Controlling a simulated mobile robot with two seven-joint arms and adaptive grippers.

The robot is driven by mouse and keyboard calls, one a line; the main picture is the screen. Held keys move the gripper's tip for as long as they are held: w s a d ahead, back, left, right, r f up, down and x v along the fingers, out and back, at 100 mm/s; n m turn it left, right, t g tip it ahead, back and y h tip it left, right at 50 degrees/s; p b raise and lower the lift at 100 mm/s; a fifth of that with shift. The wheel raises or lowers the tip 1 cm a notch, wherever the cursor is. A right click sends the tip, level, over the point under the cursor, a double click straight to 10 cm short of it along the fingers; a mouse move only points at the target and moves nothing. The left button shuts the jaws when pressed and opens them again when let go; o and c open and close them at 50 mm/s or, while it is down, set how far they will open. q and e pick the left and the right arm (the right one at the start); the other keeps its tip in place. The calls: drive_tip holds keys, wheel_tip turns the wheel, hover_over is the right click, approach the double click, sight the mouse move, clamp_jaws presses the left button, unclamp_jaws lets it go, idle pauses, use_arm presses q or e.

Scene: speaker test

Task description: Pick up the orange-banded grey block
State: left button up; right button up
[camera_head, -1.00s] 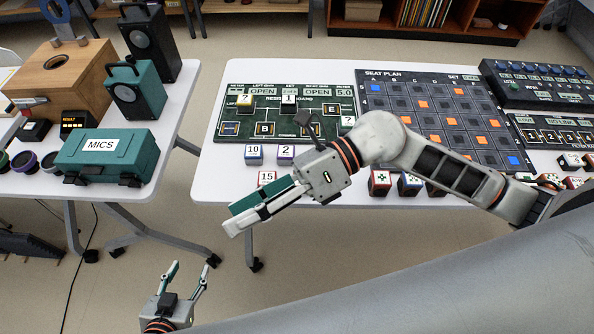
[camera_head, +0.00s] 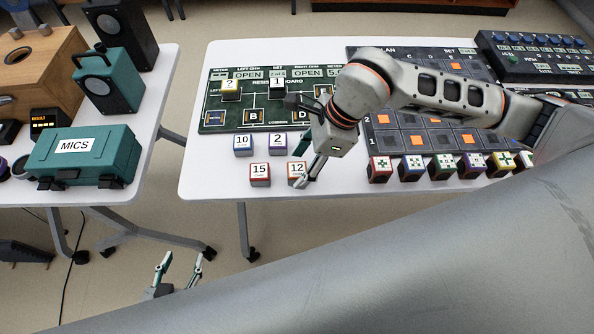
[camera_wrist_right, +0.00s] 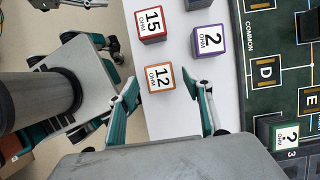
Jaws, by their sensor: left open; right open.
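The orange-banded grey block, with a white label reading 12, stands near the front edge of the white table. It shows in the head view (camera_head: 296,169), partly covered by my right gripper (camera_head: 308,172), and in the right wrist view (camera_wrist_right: 160,79). In the wrist view my right gripper (camera_wrist_right: 169,92) is open and empty. The block appears between and slightly beyond its fingertips; contact cannot be told. My left gripper (camera_head: 181,268) is open and empty, low in the head view, in front of the tables.
Close by stand a red block labelled 15 (camera_head: 260,174), a purple block labelled 2 (camera_head: 278,143) and a blue block labelled 10 (camera_head: 243,145). The green board (camera_head: 217,117) lies behind them. Several banded blocks (camera_head: 412,168) line the seat plan's front edge. A MICS case (camera_head: 83,157) sits on the left table.

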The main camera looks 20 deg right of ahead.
drive_tip(key=shift+x, duration=1.35)
drive_tip(key=c, duration=1.2)
drive_tip(key=shift+r, duration=0.1)
